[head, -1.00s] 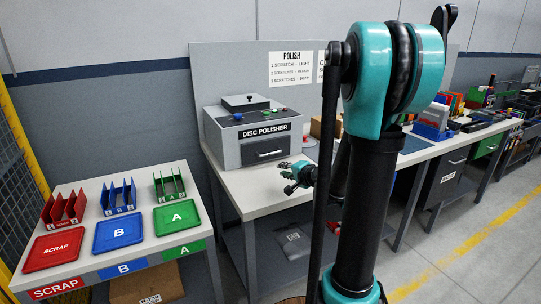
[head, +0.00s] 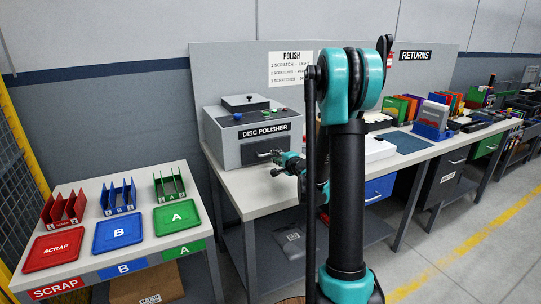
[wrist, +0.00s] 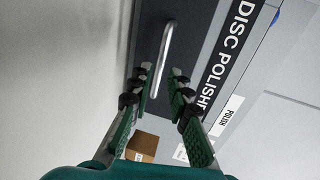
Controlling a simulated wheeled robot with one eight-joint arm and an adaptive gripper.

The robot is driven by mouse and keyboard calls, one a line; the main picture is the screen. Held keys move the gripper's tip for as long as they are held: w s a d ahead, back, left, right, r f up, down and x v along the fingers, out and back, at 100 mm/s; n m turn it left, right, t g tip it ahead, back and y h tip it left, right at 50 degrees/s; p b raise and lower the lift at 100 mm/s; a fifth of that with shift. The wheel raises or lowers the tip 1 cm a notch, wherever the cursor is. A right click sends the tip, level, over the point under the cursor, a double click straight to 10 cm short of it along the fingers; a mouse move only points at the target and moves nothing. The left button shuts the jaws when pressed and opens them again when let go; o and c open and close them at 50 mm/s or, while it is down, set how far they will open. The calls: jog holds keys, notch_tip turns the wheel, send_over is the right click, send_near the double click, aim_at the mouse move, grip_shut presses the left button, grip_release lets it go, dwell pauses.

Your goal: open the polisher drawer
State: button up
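The disc polisher (head: 228,152) is a grey box on the bench against the wall. Its dark drawer front (head: 250,153) lies below the "DISC POLISHER" label and looks flush with the box. My gripper (head: 275,167) is in front of the drawer's right part and partly hides it. In the wrist view, the bar handle (wrist: 166,42) crosses the dark drawer front, and its lower end shows between the fingertips of my gripper (wrist: 160,74). The two green fingers are apart, one on each side of the handle. I cannot tell whether they touch it.
The bench top (head: 233,187) is clear in front of the polisher. The sorting table (head: 85,258) with red, blue and green trays is at the left. A cardboard box (wrist: 141,147) shows in the wrist view.

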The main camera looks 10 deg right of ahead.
aim_at(270, 154)
jog(key=shift+x, duration=2.65)
jog(key=shift+c, duration=0.5)
grip_shut()
